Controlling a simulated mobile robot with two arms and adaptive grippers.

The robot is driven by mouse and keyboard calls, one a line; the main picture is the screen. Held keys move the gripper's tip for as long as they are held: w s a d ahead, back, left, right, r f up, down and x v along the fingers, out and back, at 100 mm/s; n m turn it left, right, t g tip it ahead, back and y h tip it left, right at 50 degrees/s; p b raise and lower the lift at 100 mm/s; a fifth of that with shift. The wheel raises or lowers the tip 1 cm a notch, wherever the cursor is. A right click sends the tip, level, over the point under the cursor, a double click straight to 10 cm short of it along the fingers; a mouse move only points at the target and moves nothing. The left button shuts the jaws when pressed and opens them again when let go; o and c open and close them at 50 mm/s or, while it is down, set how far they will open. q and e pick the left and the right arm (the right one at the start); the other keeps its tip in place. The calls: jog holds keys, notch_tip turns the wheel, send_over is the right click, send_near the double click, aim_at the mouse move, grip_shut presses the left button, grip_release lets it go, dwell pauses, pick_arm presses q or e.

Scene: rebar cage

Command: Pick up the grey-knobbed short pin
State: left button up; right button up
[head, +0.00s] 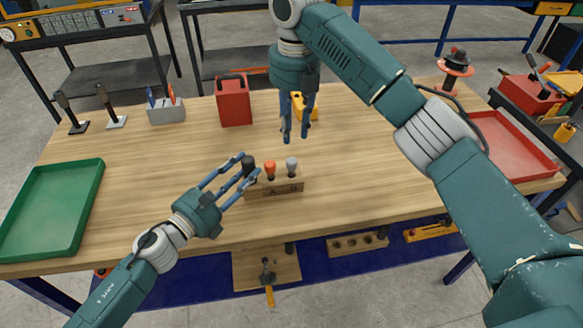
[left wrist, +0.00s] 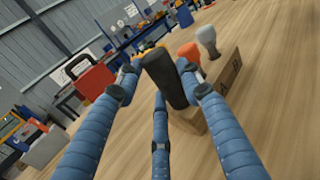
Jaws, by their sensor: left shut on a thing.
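The grey-knobbed pin (head: 291,164) stands upright at the right end of a small wooden block (head: 275,189). In the left wrist view the grey pin (left wrist: 207,40) is the farthest one on the block (left wrist: 229,84). An orange-knobbed pin (head: 269,167) stands in the middle. My left gripper (head: 246,169) is shut on the black-knobbed pin (left wrist: 164,78) at the block's left end. I cannot tell whether that pin is seated or raised. My right gripper (head: 295,137) is open and empty, pointing down behind the block.
A green tray (head: 91,198) lies at the left, a red tray (head: 552,166) at the right. A red box (head: 233,104), a yellow object (head: 298,112) and a grey holder (head: 166,113) stand at the back. The table is clear on both sides of the block.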

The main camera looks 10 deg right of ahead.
aim_at(291, 160)
jog(key=shift+s+a+f, duration=0.15)
jog(key=shift+s+a, duration=0.1)
jog(key=shift+s, duration=0.1)
jog(key=shift+f, duration=0.4)
notch_tip(291, 160, down, 11)
grip_shut()
